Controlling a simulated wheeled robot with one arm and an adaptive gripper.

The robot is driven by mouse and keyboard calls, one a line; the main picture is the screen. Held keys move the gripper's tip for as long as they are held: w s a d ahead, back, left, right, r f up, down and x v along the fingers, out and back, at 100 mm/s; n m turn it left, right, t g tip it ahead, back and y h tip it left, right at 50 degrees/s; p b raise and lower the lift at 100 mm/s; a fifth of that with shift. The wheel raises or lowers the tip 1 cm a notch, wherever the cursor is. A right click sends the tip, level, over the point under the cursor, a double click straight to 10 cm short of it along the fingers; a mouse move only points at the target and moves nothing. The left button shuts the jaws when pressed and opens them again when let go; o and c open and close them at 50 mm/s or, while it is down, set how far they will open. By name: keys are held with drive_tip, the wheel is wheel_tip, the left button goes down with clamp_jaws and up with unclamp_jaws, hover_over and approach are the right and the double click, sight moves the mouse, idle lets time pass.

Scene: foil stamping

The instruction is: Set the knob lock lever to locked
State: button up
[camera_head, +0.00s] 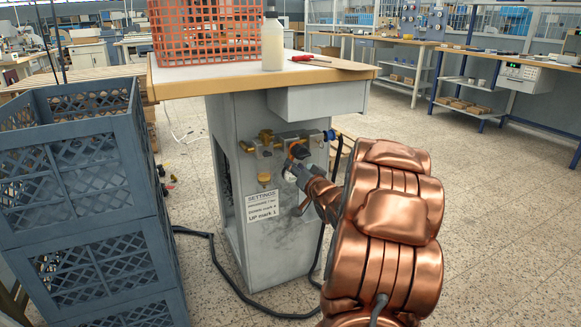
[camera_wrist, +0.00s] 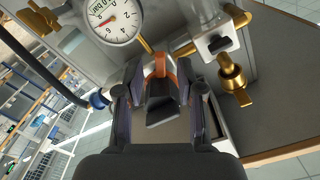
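In the wrist view, a black knob (camera_wrist: 163,103) with an orange band or lever (camera_wrist: 157,66) at its base stands out from the grey machine. My gripper (camera_wrist: 159,82) has its two fingers spread, one on each side of the knob. A gap shows between the knob and the fingers, so nothing looks gripped. In the head view, the orange and black knob (camera_head: 298,150) sits on the cabinet front, just above my gripper (camera_head: 297,190), and is partly hidden by it. I cannot read the lever's locked or unlocked position.
A pressure gauge (camera_wrist: 113,20) and a brass valve (camera_wrist: 232,77) are close to the fingers. A settings sign (camera_head: 262,206) is on the cabinet (camera_head: 280,255). Blue crates (camera_head: 90,200) stand at left; a black cable (camera_head: 215,255) lies on the floor. Floor at right is clear.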

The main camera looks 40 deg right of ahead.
sight(291, 159)
drive_tip(key=shift+b+x, duration=0.4)
drive_tip(key=shift+x, duration=1.55)
drive_tip(key=shift+c, duration=0.2)
clamp_jaws()
